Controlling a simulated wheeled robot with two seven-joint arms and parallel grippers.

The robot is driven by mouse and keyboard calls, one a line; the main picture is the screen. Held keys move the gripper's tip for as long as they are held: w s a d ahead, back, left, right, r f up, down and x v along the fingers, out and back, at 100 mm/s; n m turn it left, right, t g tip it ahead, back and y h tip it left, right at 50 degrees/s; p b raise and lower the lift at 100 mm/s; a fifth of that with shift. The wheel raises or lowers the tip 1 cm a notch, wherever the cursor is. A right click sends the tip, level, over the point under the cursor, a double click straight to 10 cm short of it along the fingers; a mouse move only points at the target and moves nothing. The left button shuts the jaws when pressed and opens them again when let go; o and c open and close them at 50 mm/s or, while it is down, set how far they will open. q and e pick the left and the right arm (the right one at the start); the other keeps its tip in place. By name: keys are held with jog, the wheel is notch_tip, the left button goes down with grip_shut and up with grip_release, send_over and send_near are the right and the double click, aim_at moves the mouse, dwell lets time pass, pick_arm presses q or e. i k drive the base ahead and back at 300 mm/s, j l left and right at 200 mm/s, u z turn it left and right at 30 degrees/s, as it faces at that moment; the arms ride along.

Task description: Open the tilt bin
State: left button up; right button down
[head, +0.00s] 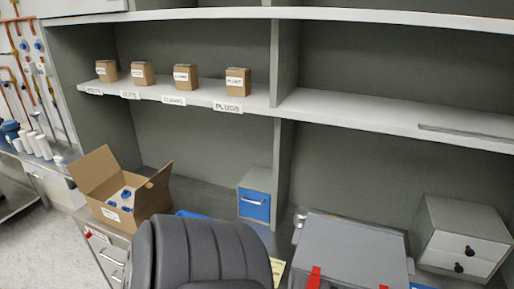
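The tilt bin (254,204) looks to be the small grey box with a blue front and a pale bar handle. It stands on the counter at the back, against the left side of the upright divider. Its blue front looks shut, flush with the grey casing. Neither of my grippers shows in the head view, so I cannot see where they are relative to the bin.
A black padded seat back (205,255) rises in front of the counter. A grey case (350,250) with red straps lies right of it. An open cardboard box (120,195) stands left, a two-drawer cabinet (460,240) right. Small boxes line the shelf (250,98).

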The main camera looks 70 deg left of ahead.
aim_at(255, 205)
jog(key=u, duration=2.25)
